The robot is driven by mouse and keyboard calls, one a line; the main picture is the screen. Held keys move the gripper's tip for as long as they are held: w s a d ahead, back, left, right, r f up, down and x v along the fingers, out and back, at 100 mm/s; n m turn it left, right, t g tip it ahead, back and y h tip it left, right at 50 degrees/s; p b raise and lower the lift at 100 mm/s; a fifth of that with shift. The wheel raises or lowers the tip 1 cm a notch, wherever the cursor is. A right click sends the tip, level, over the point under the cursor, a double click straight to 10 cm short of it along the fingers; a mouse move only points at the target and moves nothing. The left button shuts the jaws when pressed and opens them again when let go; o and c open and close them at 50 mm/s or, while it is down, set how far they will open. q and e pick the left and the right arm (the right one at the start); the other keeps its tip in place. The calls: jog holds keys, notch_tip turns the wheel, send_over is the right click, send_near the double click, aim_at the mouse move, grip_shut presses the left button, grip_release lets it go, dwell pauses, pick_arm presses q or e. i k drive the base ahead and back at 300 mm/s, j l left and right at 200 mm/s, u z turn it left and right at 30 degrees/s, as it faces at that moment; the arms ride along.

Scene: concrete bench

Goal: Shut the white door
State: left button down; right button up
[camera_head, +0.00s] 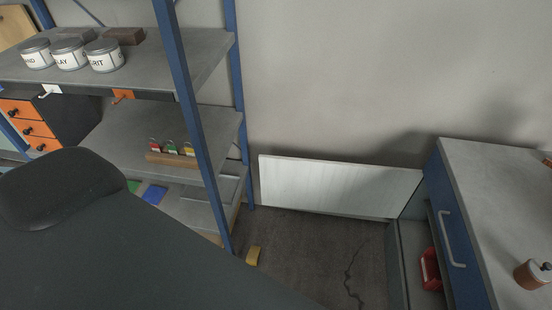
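The white door (340,187) stands open in the middle of the view. It is a flat pale panel running from near the shelf rack to the blue cabinet (446,215) at the right. Its right end meets the far end of the cabinet's front, and the wall is behind it. The cabinet's lower compartment is open to view, with a red bin (430,270) inside. No handle shows on the visible face of the door. A large dark form, probably my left arm, fills the lower left. Neither gripper is in view, and nothing is seen touching the door.
A blue-framed shelf rack (190,120) at the left holds labelled tins (104,55), padlocks (171,147) and orange drawers (38,128). A brown container (532,274) stands on the cabinet top. The cracked floor (310,260) before the door is clear.

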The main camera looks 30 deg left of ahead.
aim_at(374, 191)
jog(key=i+u, duration=0.2)
jog(key=i, duration=0.3)
jog(key=i+u, duration=0.2)
jog(key=i, duration=0.3)
jog(key=i+l+u, duration=0.2)
jog(key=i, duration=0.25)
jog(key=i+l+u, duration=0.2)
jog(key=i, duration=0.3)
